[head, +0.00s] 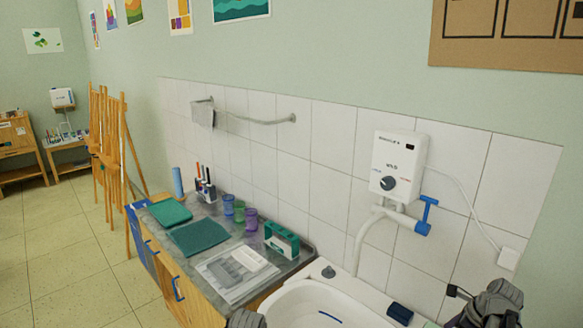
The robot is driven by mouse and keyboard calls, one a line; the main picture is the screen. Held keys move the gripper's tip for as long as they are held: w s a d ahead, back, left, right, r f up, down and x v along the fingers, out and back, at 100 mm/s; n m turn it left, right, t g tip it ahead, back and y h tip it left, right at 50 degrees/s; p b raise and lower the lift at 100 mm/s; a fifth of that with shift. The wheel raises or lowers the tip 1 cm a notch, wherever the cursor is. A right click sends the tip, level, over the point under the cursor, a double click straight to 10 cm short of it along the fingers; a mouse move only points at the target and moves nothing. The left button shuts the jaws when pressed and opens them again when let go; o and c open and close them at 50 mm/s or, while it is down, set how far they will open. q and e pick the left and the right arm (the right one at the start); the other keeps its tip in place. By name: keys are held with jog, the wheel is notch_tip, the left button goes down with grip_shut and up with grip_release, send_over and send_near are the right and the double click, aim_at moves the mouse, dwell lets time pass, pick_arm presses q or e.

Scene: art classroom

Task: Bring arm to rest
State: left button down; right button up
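A dark grey part of my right arm (490,306) rises into the bottom right corner, in front of the tiled wall and right of the white sink. A small black piece sticks out from it to the left; I cannot make out two fingertips or a gap between them. Only the rounded top of a dark grey part of my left arm (246,319) shows at the bottom edge, between the counter's front corner and the sink. Its fingers are out of the picture. I see nothing held by either arm.
The white sink (285,307) is at the bottom, below a water heater (397,163) with a blue-handled tap (424,220). Easels (112,165) stand further left; the floor beside the cabinet is clear.

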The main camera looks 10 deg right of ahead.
jog(key=w+a+f+n+g+h, duration=0.1)
jog(key=a+f+n+g, duration=0.15)
jog(key=a+n, duration=1.75)
jog(key=s+a+n+h, duration=0.1)
jog(key=s+a+n, duration=0.1)
jog(key=a+n, duration=0.2)
jog(key=s+a+n+g+h, duration=0.1)
jog(key=s+a+n, duration=0.2)
jog(key=a, duration=0.7)
jog(key=s+a+n+h, duration=0.1)
jog(key=s+a+n, duration=0.2)
jog(key=a+n, duration=0.2)
jog(key=a+r, duration=0.1)
jog(key=a, duration=0.2)
jog(key=shift+s, duration=0.15)
